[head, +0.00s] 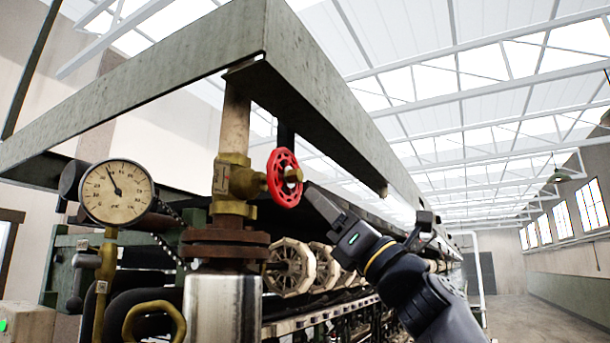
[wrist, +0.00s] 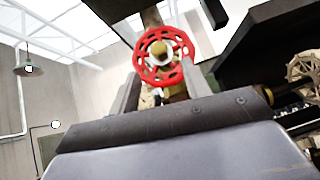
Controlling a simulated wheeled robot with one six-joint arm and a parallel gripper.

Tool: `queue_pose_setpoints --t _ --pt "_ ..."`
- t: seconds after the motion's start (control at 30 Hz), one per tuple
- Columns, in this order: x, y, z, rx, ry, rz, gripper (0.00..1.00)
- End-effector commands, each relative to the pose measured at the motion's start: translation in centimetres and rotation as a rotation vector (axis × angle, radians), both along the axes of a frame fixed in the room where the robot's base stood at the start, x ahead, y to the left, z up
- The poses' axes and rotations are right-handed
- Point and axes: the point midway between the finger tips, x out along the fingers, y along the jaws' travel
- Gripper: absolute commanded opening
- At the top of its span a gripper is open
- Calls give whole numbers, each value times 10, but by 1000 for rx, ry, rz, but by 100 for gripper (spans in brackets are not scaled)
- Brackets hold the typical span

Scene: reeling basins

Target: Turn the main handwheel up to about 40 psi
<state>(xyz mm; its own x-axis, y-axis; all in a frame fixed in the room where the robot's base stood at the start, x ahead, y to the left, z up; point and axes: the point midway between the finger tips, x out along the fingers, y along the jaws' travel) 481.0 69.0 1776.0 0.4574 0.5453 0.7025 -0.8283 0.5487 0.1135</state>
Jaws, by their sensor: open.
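The red handwheel (head: 284,178) sits on the right side of a brass valve (head: 236,180) on a vertical pipe. In the wrist view the handwheel (wrist: 160,56) faces me, with a brass nut at its hub. My gripper (head: 314,192) is close to the wheel's right side in the head view. Its jaws (wrist: 162,72) are open, one finger on each side of the wheel's lower part; whether they touch the rim I cannot tell. A round pressure gauge (head: 117,192) is at the left. Its needle points up and slightly left; its figures are too small to read surely.
A green steel beam frame (head: 190,82) runs above the valve and past my arm. Wooden reels (head: 290,268) and machinery lie below and behind the wheel. A brass fitting (head: 153,320) is at the lower left. The hall to the right is open.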

Motion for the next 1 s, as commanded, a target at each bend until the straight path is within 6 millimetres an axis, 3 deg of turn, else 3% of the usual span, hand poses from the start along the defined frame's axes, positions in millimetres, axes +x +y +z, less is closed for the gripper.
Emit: queue_pose_setpoints --t 0.03,0.3,0.77,1.0 --pt "5 7 13 -1 0 4 45" --pt "23 28 39 -1 0 2 45" --pt "29 34 44 -1 -1 0 45" --pt "28 34 44 -1 -1 0 27"
